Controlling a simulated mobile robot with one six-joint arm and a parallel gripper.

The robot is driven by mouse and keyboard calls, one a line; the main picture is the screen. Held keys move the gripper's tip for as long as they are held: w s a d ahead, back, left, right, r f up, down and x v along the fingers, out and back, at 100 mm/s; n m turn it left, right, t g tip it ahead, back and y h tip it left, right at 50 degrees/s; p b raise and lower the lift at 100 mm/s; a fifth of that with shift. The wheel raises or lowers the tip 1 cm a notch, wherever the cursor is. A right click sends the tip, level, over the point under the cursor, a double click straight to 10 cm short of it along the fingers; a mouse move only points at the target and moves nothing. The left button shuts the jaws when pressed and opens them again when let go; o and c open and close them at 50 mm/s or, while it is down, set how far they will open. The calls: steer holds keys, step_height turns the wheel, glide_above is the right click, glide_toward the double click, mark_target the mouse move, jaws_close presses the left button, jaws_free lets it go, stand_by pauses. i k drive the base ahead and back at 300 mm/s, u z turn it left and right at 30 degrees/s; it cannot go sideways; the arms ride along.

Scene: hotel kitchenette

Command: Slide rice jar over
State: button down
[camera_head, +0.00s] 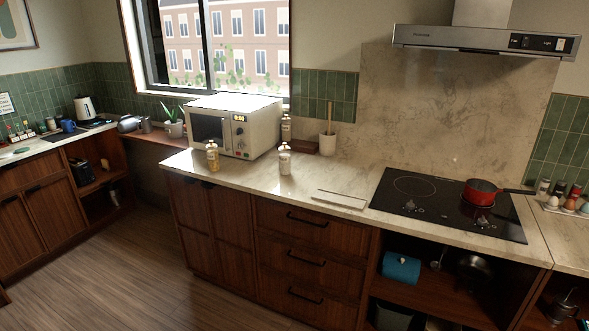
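Two small jar-like containers stand upright on the marble counter (240,178) in front of the microwave. One is a pale, whitish jar (284,160), right of the microwave's front corner. The other is a yellowish jar (212,156), at the microwave's front left. A third similar container (286,128) stands behind, beside the microwave's right side. The labels are too small to read, so I cannot tell for sure which one holds rice; the whitish jar looks closest to it. My gripper is not in view.
The microwave (234,126) stands close behind the jars. A flat pale board (340,198) lies to the right, before the black cooktop (440,203) with a red pan (481,191). A utensil crock (327,143) stands at the back. Counter between whitish jar and board is clear.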

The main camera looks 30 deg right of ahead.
mark_target(285, 156)
steer(key=u, duration=0.05)
steer(key=i, duration=1)
steer(key=z, duration=0.05)
